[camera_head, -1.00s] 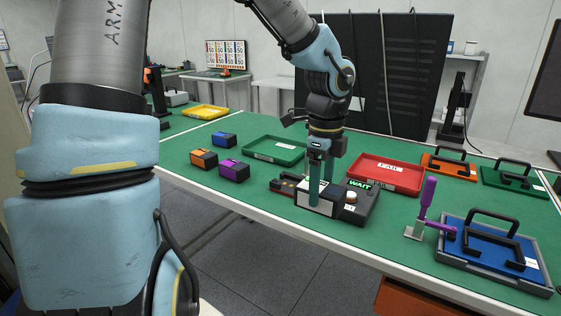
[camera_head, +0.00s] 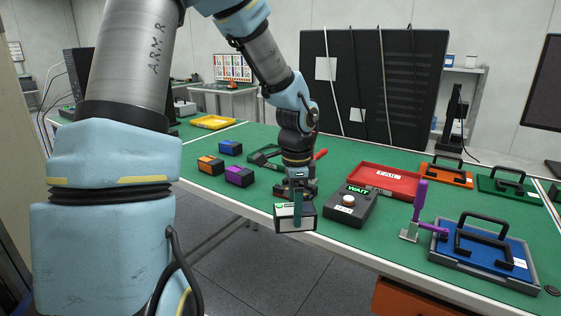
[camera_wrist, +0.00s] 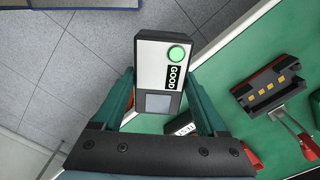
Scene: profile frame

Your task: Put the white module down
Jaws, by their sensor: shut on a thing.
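The white module (camera_head: 282,222) is a small box with dark ends. In the wrist view the module (camera_wrist: 150,62) shows a lit green lamp, the label GOOD and a small grey screen. My gripper (camera_head: 297,208) is shut on it, with one green finger on each side, also seen in the wrist view (camera_wrist: 160,85). The module is held at the table's front edge, with floor tiles behind much of it in the wrist view. The green tray (camera_head: 257,157) lies behind my gripper, partly hidden by the arm.
A dark box with a WAIT display (camera_head: 346,207) stands just right of the module. A dark fixture with a red lever (camera_wrist: 270,85) is behind my gripper. The red FAIL tray (camera_head: 373,179) is at right. Blue (camera_head: 230,147), orange (camera_head: 208,165) and purple (camera_head: 240,176) modules stand left.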

